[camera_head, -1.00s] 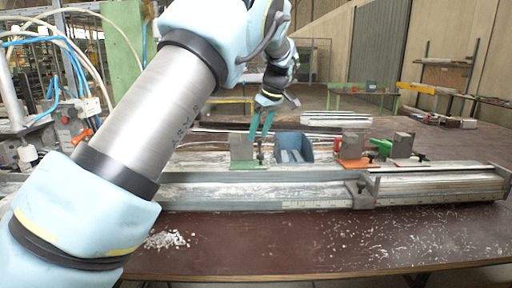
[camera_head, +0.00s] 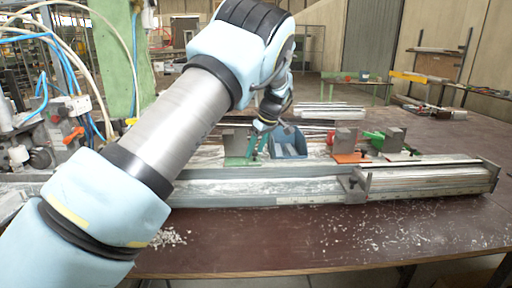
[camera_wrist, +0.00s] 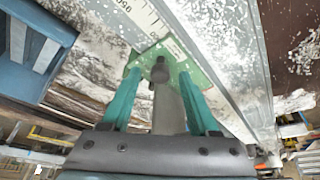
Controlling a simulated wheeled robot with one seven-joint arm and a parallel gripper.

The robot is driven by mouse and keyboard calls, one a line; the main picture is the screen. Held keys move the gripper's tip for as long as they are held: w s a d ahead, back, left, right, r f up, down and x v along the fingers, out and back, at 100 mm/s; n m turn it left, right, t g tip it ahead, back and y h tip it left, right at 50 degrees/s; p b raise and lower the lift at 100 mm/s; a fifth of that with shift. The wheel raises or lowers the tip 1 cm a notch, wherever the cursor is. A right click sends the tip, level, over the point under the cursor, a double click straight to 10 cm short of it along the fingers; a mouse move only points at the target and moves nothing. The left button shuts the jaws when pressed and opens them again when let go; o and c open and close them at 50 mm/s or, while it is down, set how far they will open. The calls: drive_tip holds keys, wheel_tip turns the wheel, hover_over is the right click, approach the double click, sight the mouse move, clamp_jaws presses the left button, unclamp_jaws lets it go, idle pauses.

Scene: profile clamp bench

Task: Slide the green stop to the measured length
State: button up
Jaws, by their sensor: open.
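The green stop (camera_head: 234,160), a green plate with a grey block on it, sits on the bench rail at the left of the row of stops. My gripper (camera_head: 257,148) is open, its teal fingers pointing down just right of that block in the head view. In the wrist view the fingers (camera_wrist: 163,95) lie on either side of a grey upright part on the green plate (camera_wrist: 185,68), with gaps visible. Whether a finger touches it I cannot tell. A measuring scale (camera_wrist: 140,15) runs along the rail beside the plate.
A blue bin (camera_head: 289,143) stands close to the right of my gripper.

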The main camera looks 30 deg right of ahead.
drive_tip(key=shift+f, duration=0.1)
clamp_jaws()
idle(0.4)
idle(1.0)
